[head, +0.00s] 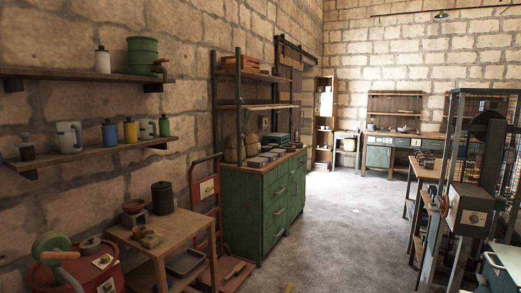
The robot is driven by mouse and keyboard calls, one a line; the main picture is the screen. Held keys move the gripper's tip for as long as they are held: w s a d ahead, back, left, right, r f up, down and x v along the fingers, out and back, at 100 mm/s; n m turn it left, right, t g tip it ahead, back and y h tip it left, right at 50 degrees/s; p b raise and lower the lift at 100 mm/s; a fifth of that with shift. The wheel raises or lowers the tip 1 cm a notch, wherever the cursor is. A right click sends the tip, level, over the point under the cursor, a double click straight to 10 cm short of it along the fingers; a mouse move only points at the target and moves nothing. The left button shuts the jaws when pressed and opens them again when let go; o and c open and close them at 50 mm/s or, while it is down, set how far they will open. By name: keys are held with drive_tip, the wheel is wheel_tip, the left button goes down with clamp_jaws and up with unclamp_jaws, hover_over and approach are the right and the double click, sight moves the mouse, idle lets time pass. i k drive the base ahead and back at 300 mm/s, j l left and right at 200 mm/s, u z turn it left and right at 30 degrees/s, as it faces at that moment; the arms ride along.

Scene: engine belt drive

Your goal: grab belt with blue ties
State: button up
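I cannot make out a belt with blue ties anywhere in the head view. My gripper is not in view.
A green cabinet (255,212) with shelves stands along the left wall. Nearer are a wooden table (178,232) and a red hand truck (208,190). Wall shelves (98,152) hold bottles. A machine (468,210) stands at right. The grey floor (335,225) between is clear to the far workbench (377,156).

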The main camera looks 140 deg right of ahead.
sight(289, 149)
drive_tip(key=z, duration=4.6)
drive_tip(key=k+z, duration=0.15)
drive_tip(key=z, duration=0.25)
